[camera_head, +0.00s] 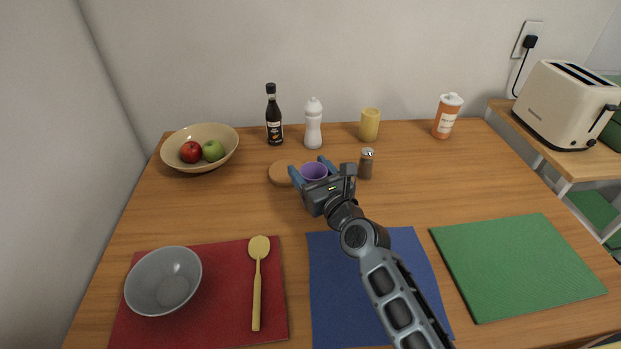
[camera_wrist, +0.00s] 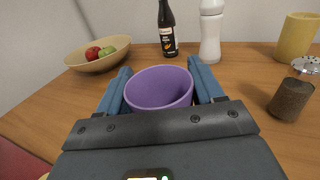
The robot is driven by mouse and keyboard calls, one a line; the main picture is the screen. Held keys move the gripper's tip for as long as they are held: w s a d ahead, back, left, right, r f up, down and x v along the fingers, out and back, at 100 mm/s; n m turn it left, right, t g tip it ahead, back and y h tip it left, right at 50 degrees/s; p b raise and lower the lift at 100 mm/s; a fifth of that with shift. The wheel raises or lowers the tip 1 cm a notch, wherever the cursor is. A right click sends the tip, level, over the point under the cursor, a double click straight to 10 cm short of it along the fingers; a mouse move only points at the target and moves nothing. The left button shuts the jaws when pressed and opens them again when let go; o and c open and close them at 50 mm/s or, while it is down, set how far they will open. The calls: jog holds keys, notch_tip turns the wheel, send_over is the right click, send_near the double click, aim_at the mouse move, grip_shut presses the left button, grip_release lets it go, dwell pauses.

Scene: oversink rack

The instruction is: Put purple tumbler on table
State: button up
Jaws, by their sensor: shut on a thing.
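The purple tumbler (camera_head: 314,171) is between the blue fingers of my gripper (camera_head: 308,174), over the middle of the wooden table (camera_head: 420,190). In the wrist view the tumbler (camera_wrist: 160,88) stands upright with its open rim up. The fingers of my gripper (camera_wrist: 162,88) are shut on it from both sides. Its lower part is hidden by my gripper, so I cannot tell whether its base touches the table.
A round cork mat (camera_head: 281,174) lies just left of the tumbler, and a pepper shaker (camera_head: 366,164) stands to its right. Behind are a dark bottle (camera_head: 274,118), a white bottle (camera_head: 313,126) and a yellow cup (camera_head: 370,125). A fruit bowl (camera_head: 228,150) stands at left.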

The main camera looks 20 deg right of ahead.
jog(key=shift+f, duration=0.2)
jog(key=o, duration=1)
jog(key=shift+r, duration=0.25)
jog(key=s, duration=0.8)
jog(key=s+d, duration=0.1)
jog(key=s, duration=0.3)
jog(key=shift+f, duration=0.1)
